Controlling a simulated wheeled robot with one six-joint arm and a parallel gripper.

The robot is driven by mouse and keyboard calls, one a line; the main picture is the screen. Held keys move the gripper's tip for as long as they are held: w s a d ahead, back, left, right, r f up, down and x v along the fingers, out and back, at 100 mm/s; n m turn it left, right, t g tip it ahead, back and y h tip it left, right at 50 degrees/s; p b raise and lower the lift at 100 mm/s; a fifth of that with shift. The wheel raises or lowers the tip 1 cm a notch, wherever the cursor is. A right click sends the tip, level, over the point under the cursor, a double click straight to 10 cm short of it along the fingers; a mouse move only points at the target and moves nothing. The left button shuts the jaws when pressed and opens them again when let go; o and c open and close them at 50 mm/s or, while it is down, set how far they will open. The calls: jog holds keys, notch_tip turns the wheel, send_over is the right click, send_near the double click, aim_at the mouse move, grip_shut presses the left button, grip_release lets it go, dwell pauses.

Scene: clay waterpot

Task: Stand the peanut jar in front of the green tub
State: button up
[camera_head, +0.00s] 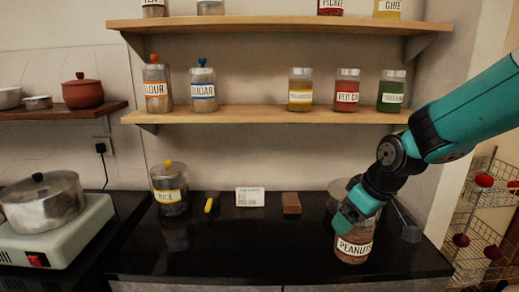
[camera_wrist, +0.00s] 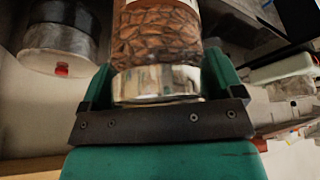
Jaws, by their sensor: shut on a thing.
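The peanut jar (camera_head: 353,247) is near the front edge of the black counter, at the right, and looks upright. My gripper (camera_head: 352,217) is shut on its upper part from above. In the wrist view, the jar (camera_wrist: 157,32) shows brown nuts and a silver lid (camera_wrist: 155,84) between the fingers of my gripper (camera_wrist: 160,95). I cannot tell whether the jar's base touches the counter. I see no clear green tub. A jar with green contents (camera_head: 391,92) stands at the right end of the lower shelf.
A round metal container (camera_head: 338,187) stands partly hidden behind my gripper; a dark grey object (camera_head: 411,233) lies to the right. A rice canister (camera_head: 170,189), yellow-handled item (camera_head: 209,205), white card (camera_head: 250,197) and brown block (camera_head: 291,203) line the back. The counter's front middle is clear.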

aim_at(363, 246)
jog(key=d+f+m, duration=0.1)
jog(key=f, duration=0.1)
jog(key=d+f+m, duration=0.1)
jog(key=f, duration=0.2)
jog(key=d+f+m+h, duration=0.1)
jog(key=f, duration=0.2)
jog(key=shift+s+d+f+t, duration=0.15)
jog(key=shift+s+t, duration=0.1)
jog(key=shift+t, duration=0.05)
jog(key=s+d+f+m, duration=0.2)
jog(key=s+f, duration=0.2)
jog(key=f, duration=0.3)
jog(key=s+d+f+m+h, duration=0.1)
jog(key=s+d+f+m, duration=0.1)
jog(key=f, duration=0.5)
jog(key=shift+s+d+f+h, duration=0.2)
jog(key=shift+s+d+h, duration=0.1)
jog(key=shift+s+d, duration=0.55)
